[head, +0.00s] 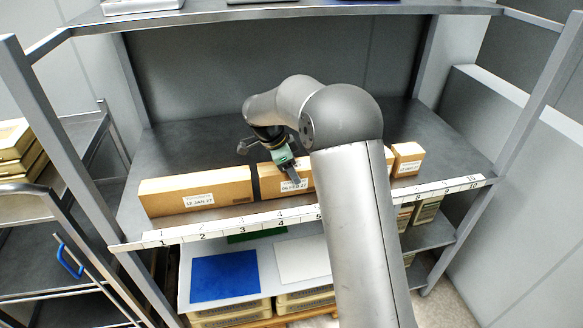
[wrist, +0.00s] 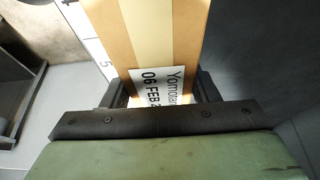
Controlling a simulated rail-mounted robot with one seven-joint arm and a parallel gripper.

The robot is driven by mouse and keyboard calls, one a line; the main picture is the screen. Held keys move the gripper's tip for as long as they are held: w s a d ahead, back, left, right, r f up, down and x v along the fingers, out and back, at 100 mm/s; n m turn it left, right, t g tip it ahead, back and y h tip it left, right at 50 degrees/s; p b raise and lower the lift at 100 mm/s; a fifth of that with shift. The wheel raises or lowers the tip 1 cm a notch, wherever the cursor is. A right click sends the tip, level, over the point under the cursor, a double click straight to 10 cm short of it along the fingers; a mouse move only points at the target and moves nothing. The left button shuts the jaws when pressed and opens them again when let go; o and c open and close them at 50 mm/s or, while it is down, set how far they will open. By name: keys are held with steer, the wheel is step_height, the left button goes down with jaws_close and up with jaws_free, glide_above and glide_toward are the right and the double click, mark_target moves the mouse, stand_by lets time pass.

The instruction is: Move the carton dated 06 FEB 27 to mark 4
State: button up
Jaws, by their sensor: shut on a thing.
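The carton dated 06 FEB 27 (head: 270,184) is a brown box on the shelf just behind the number strip, its left end near mark 4. My arm hides its right part. My gripper (head: 288,172) reaches over it from above. In the wrist view the jaws are shut on the carton (wrist: 175,35), one dark finger on each side, with the label "06 FEB 2" and "Yomotar" between them. I cannot tell whether its base touches the shelf. Mark 4 is on the white number strip (head: 172,233) along the shelf's front edge.
A long carton dated 12 JAN 27 (head: 170,197) stands left, behind marks 1 to 3, with a narrow gap to the held carton. A smaller carton (head: 407,158) stands right, past my arm. The shelf (head: 165,150) behind is clear. An upper shelf (head: 230,14) hangs above.

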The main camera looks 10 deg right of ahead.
steer(key=o, duration=1.2)
steer(key=v, duration=1.2)
steer(key=s+d+f+n+y, duration=0.1)
steer(key=s+n, duration=0.5)
steer(key=s, duration=0.6)
steer(key=s+d+f+n+y, duration=0.1)
steer(key=s+f+n, duration=0.3)
steer(key=s, duration=0.8)
steer(key=s+d+f+n+y, duration=0.1)
steer(key=s+f+n+y, duration=0.1)
steer(key=s+n, duration=0.6)
steer(key=shift+s+d+f+y+b, duration=0.15)
steer(key=shift+s+f, duration=0.1)
steer(key=shift+s, duration=0.4)
steer(key=shift+s+d+f+y+b, duration=0.1)
steer(key=shift+s+f, duration=0.15)
steer(key=shift+s, duration=0.35)
steer(key=shift+s+d+f+y+b, duration=0.15)
steer(key=shift+s+f, duration=0.1)
steer(key=shift+s, duration=0.4)
steer(key=shift+a, duration=0.1)
